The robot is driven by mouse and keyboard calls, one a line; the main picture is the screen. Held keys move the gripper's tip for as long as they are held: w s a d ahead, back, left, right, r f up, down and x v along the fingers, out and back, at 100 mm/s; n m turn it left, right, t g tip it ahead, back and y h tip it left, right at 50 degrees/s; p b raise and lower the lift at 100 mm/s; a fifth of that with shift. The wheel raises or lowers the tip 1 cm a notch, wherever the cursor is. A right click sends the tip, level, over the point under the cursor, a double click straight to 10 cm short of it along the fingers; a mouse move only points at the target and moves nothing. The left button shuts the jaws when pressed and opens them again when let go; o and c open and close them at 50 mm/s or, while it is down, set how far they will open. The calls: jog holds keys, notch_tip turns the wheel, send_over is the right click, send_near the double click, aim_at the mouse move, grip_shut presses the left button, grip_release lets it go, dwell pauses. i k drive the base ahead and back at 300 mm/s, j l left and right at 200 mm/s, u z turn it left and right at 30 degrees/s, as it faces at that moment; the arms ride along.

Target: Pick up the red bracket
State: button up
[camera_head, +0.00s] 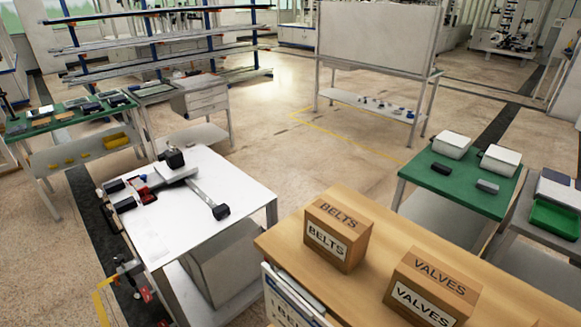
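A small red part (142,187), which may be the red bracket, shows at the left side of the white-topped table (190,238). It sits among dark blocks (125,205) and beside a grey bar (204,194) with black ends. Its exact shape is too small to tell, and the neighbouring parts may partly cover it. I cannot make out my gripper in this view.
A wooden table (290,243) at the front holds a BELTS box (337,235) and a VALVES box (432,288). Green-topped tables stand right (437,183) and far left (70,118). A rack (155,45) stands behind. Open floor (280,150) lies between.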

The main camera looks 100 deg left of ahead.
aim_at(144, 195)
jog(key=u, duration=3.7)
